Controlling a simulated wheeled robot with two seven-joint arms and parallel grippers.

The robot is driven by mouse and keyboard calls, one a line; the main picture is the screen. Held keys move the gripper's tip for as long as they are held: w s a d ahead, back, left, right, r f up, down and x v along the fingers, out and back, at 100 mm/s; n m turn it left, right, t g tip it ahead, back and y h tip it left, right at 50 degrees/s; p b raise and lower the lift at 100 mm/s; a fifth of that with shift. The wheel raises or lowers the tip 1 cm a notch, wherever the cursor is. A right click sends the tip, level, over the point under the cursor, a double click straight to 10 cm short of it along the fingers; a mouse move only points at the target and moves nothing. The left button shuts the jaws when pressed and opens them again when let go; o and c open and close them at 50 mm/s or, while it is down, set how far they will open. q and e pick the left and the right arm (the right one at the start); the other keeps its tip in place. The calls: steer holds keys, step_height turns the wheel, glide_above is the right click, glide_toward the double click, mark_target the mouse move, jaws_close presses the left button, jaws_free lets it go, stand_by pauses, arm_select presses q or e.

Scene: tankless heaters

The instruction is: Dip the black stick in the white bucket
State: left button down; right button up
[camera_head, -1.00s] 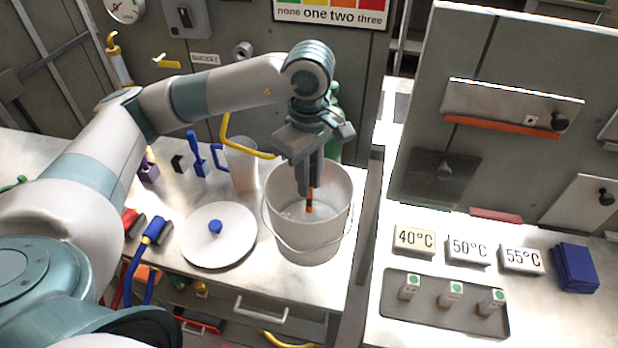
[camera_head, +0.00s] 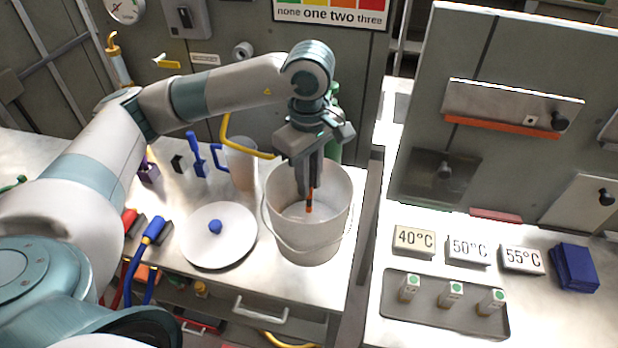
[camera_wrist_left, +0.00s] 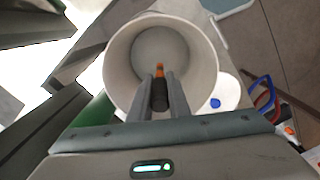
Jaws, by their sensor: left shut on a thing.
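The white bucket (camera_head: 308,238) stands upright on the table in the head view, its wire handle hanging down at the front. My left gripper (camera_head: 310,188) points down inside the bucket's mouth and is shut on the black stick (camera_head: 309,200). The stick has an orange band and tip and hangs below the fingers, inside the bucket. In the left wrist view, the stick (camera_wrist_left: 160,92) sits between the two fingers, with the bucket's pale interior (camera_wrist_left: 160,48) behind it. I cannot tell whether its tip touches what is in the bucket. My right gripper is out of view.
A white lid (camera_head: 222,245) with a blue knob lies left of the bucket. A jug (camera_head: 241,165) with a blue handle stands behind it. A dark upright divider (camera_head: 362,230) rises right of the bucket. A grey tray (camera_head: 430,315) holds several small bottles farther right.

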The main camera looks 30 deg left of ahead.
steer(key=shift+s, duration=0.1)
